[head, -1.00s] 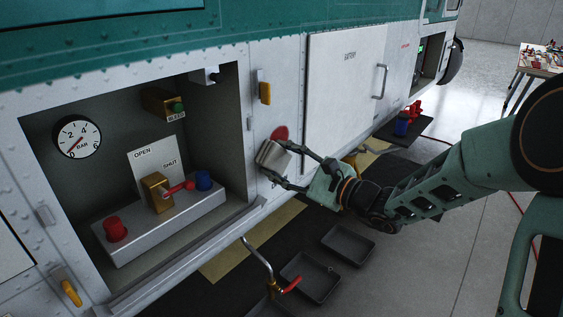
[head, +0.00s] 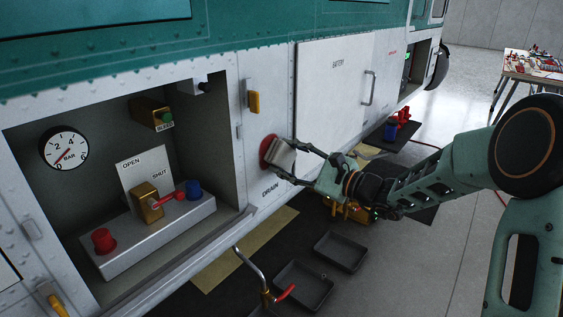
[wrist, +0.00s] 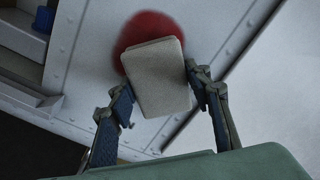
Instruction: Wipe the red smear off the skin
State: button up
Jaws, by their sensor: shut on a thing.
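The red smear (head: 267,146) is on the white skin panel (head: 262,205) between the open bay and the battery door. Its left edge shows in the head view, and its upper part shows in the wrist view (wrist: 146,27). A pale grey block-like pad (head: 282,156) covers the rest of it. My gripper (head: 296,163) is shut on the pad, one finger on each side, as the wrist view also shows for the pad (wrist: 158,78). The pad is at the skin over the smear; I cannot tell whether it touches.
The open bay to the left holds a gauge (head: 64,148), a brass valve with a red lever (head: 149,203) and red and blue knobs. A yellow latch (head: 254,103) is above the smear. Black trays (head: 341,251) and a drain pipe (head: 254,265) are below.

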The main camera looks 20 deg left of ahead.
aim_at(289, 146)
jog(key=shift+w+d, duration=0.2)
jog(key=shift+w, duration=0.3)
jog(key=shift+s+a+b, duration=0.3)
jog(key=shift+s+b, duration=0.05)
jog(key=shift+s, duration=0.25)
jog(key=shift+s+a+b, duration=0.3)
jog(key=shift+s+b, duration=0.1)
jog(key=shift+s, duration=0.2)
jog(key=shift+s+a+b, duration=0.3)
jog(key=shift+s+b, duration=0.05)
jog(key=shift+s, duration=0.25)
jog(key=shift+s+a+b, duration=0.35)
jog(key=shift+s+b, duration=0.05)
jog(key=shift+s, duration=0.5)
jog(key=shift+s+a+b, duration=0.3)
jog(key=shift+s+b, duration=0.1)
jog(key=shift+s, duration=0.45)
jog(key=shift+d+r+p, duration=0.1)
jog(key=shift+r+p, duration=0.95)
jog(key=shift+r, duration=0.45)
jog(key=shift+w+d, duration=0.5)
jog(key=shift+w, duration=0.7)
jog(key=shift+w+d, duration=0.45)
jog(key=shift+w, duration=0.7)
jog(key=shift+w+d, duration=0.5)
jog(key=shift+w, duration=0.7)
jog(key=shift+f, duration=0.15)
jog(key=shift+a, duration=0.1)
